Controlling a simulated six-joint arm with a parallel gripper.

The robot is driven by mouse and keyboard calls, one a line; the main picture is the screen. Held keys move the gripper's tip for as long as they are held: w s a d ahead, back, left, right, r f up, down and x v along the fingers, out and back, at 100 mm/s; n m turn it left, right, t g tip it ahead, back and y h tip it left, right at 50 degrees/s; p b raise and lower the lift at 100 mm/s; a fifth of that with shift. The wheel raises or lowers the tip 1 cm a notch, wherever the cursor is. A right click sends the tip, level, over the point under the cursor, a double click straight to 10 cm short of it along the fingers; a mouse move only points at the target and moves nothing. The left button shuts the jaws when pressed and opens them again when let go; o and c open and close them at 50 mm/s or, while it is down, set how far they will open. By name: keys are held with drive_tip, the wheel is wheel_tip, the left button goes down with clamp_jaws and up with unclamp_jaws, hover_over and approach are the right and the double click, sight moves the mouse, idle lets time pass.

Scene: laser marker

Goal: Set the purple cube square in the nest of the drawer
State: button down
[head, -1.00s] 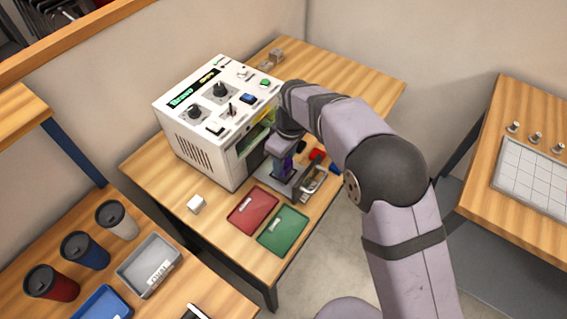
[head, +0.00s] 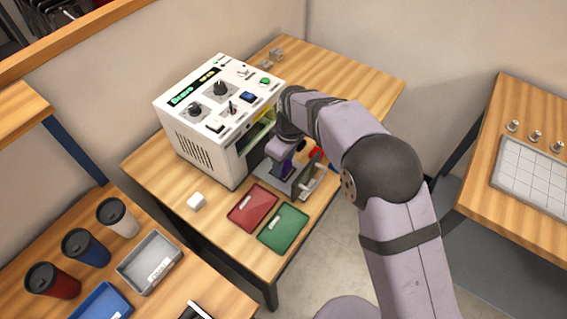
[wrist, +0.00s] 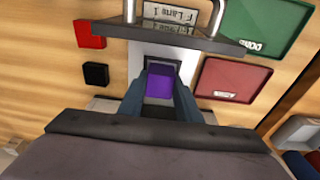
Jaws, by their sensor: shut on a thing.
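The purple cube (wrist: 160,82) sits between the two fingers of my gripper (wrist: 160,92), which is shut on it. In the wrist view the cube is over the pale nest area of the open drawer (wrist: 170,37); I cannot tell whether it touches the bottom of the nest. The cube looks roughly in line with the drawer there. In the head view my gripper (head: 285,163) points down over the drawer (head: 268,184) at the front of the white machine (head: 193,143), and the arm hides most of the cube.
A red tray (head: 252,208) and a green tray (head: 283,229) lie beside the drawer. In the wrist view a red block (wrist: 90,34) and a black block (wrist: 96,74) lie on the other side. The drawer's upright front and handle (wrist: 215,17) stand close to my fingers. A white cube (head: 196,202) lies apart.

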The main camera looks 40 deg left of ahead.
sight(288, 166)
drive_tip(key=c, duration=1.3)
unclamp_jaws()
drive_tip(key=shift+s+d+f, duration=0.15)
drive_tip(key=shift+d+f, duration=0.2)
drive_tip(key=shift+f, duration=0.35)
drive_tip(key=shift+s, duration=0.1)
drive_tip(key=shift+a+r+p, duration=0.15)
drive_tip(key=shift+r+p, duration=0.2)
drive_tip(key=shift+r, duration=0.65)
drive_tip(key=r, duration=0.4)
drive_tip(key=r+b, duration=0.1)
drive_tip(key=r, duration=0.2)
drive_tip(key=d+r, duration=0.1)
drive_tip(key=r, duration=0.3)
drive_tip(key=shift+w+d+r+b, duration=0.1)
drive_tip(key=shift+w+r+b, duration=0.15)
drive_tip(key=shift+r+b, duration=0.1)
